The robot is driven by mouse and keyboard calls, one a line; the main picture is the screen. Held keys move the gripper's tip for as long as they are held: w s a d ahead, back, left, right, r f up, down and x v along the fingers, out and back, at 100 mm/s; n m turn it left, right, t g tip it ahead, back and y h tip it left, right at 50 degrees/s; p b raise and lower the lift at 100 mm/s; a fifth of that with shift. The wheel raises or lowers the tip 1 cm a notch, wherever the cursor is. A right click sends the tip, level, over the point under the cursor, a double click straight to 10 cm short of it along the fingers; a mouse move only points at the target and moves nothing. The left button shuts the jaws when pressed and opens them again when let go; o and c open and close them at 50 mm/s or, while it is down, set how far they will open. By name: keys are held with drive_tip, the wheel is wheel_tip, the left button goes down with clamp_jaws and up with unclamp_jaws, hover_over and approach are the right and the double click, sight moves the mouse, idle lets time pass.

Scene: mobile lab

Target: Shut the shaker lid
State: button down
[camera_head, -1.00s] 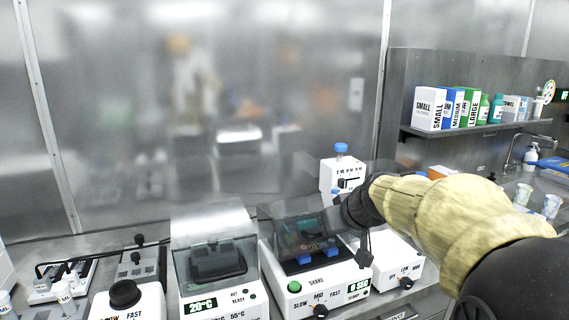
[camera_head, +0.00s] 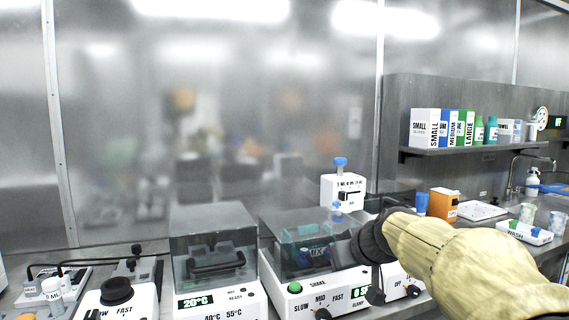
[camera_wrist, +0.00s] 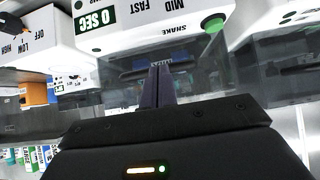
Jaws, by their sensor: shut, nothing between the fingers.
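The shaker (camera_head: 325,287) is a white box with a green button, a speed knob and a see-through smoky lid (camera_head: 300,228). In the head view the lid appears lowered over the blue-clamped platform; I cannot tell whether it is fully seated. My gripper (camera_wrist: 160,68) is shut and empty, its dark fingers pointing at the lid area in the wrist view. In the head view my gripper (camera_head: 345,253) is at the lid's right front and hides that corner. I cannot tell whether the fingers touch the lid. The wrist view also shows the shaker's front panel (camera_wrist: 150,35).
A heater (camera_head: 213,250) with a clear cover stands left of the shaker. A white device with a blue-topped piece (camera_head: 343,190) stands behind. An orange box (camera_head: 444,204) and a wash tray (camera_head: 524,233) are at right. A shelf (camera_head: 475,148) holds boxes and bottles.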

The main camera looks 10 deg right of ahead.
drive_tip(key=shift+s+f, duration=0.2)
drive_tip(key=shift+f, duration=0.25)
drive_tip(key=s+d+r+p, duration=0.2)
drive_tip(key=s+r, duration=0.3)
drive_tip(key=s, duration=0.5)
drive_tip(key=shift+s+d, duration=0.25)
drive_tip(key=shift+d, duration=0.05)
